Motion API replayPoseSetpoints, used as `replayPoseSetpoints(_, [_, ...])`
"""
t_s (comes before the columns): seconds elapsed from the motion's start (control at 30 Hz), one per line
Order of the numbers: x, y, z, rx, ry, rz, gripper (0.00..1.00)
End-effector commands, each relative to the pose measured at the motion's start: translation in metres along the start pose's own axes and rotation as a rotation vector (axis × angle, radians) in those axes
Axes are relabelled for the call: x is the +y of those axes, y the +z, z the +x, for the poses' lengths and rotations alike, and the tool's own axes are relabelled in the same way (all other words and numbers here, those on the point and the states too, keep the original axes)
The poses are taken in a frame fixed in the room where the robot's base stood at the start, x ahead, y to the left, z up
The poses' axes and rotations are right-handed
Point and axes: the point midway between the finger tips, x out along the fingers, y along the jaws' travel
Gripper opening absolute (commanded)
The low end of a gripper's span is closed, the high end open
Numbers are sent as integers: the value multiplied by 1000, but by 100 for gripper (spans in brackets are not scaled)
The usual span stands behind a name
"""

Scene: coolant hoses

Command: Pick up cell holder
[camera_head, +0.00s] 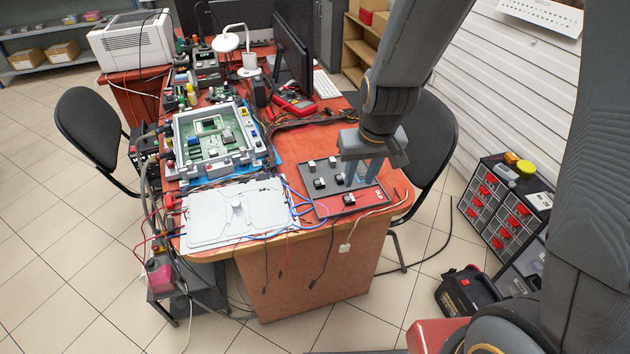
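A dark grey tray (318,207) with a red strip lies at the front right of the red-brown table. Several small black-and-white blocks stand on it, one near the front (348,199) and others further back (311,168). I cannot tell for sure which of them is the cell holder. My gripper (363,172) points down over the right part of the tray. Its two bluish fingers look apart, and I see nothing held between them. The fingers hide part of the tray, and the exact height of the tips is hard to judge.
A white flat panel (265,213) with hoses and cables lies left of the tray. Behind it sits an open grey housing (179,135) with a green board. Loose cables hang over the table's front edge. A black chair (437,130) stands close on the right.

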Motion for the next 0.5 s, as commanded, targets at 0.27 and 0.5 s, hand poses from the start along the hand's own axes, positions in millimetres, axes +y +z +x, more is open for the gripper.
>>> replayPoseSetpoints(0.27, [-56,-57,44,121,-19,-101,31])
replayPoseSetpoints(0.5, [-66,-68,66,145,-19,-117,31])
